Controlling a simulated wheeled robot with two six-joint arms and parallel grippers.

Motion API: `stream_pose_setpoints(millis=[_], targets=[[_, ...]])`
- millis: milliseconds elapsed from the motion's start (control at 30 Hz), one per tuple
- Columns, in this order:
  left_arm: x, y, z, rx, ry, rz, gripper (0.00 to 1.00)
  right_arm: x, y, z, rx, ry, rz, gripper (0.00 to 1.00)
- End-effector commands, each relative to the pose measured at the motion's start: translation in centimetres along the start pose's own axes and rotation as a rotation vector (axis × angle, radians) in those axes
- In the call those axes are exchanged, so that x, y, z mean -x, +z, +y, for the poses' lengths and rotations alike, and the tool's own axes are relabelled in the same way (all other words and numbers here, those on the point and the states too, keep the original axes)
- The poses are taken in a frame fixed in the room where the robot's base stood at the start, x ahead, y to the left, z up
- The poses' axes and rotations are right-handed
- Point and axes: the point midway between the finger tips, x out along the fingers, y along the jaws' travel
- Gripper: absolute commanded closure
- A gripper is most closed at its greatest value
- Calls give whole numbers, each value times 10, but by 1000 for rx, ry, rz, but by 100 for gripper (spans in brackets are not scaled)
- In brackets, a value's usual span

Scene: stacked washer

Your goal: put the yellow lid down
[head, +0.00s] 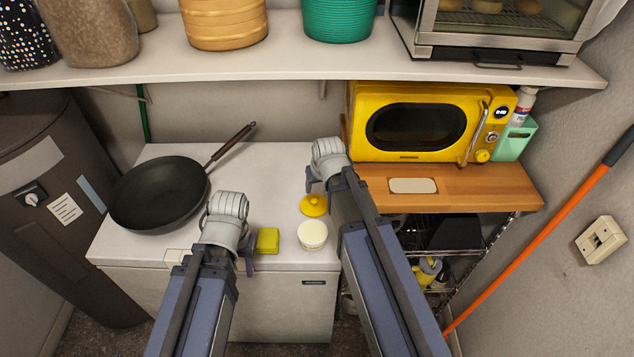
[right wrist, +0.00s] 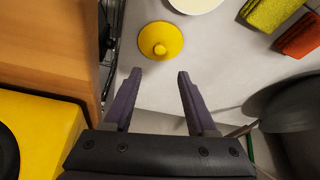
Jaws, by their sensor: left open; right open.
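The yellow lid (head: 314,205) lies flat, knob up, on the white appliance top (head: 270,170), near its right edge. A round white pot (head: 312,235) stands just in front of it. In the right wrist view the lid (right wrist: 160,41) is just beyond my right fingertips, roughly between their lines. My right gripper (head: 309,184) is open and empty beside the lid; its arm hides part of the appliance edge. My left gripper (head: 248,258) is open at the front of the appliance, beside a yellow sponge (head: 267,240); its fingers are mostly hidden.
A dark frying pan (head: 160,193) lies on the left of the appliance top. A yellow microwave (head: 420,122) stands on a wooden shelf (head: 490,185) to the right. A red-orange block (right wrist: 300,36) lies near the sponge. A white shelf (head: 290,63) spans above; the top's back middle is clear.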

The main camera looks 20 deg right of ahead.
Motion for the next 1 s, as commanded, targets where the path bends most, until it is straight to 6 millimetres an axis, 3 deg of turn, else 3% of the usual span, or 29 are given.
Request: stream_pose_setpoints(millis=[167, 267, 400, 500, 667, 800, 1000], targets=[[3, 0, 0, 0, 0, 0, 50, 4, 2, -2, 3, -1, -3, 43], [3, 0, 0, 0, 0, 0, 50, 8, 21, -23, 42, -7, -46, 43], [3, 0, 0, 0, 0, 0, 50, 23, 81, -76, 163, -11, -186, 43], [3, 0, 0, 0, 0, 0, 50, 38, 124, -103, 248, -1, -286, 43], [3, 0, 0, 0, 0, 0, 50, 56, 170, -125, 340, 23, -394, 43], [3, 0, 0, 0, 0, 0, 50, 62, 184, -130, 367, 35, -429, 43], [3, 0, 0, 0, 0, 0, 50, 62, 184, -130, 367, 36, -432, 43]])
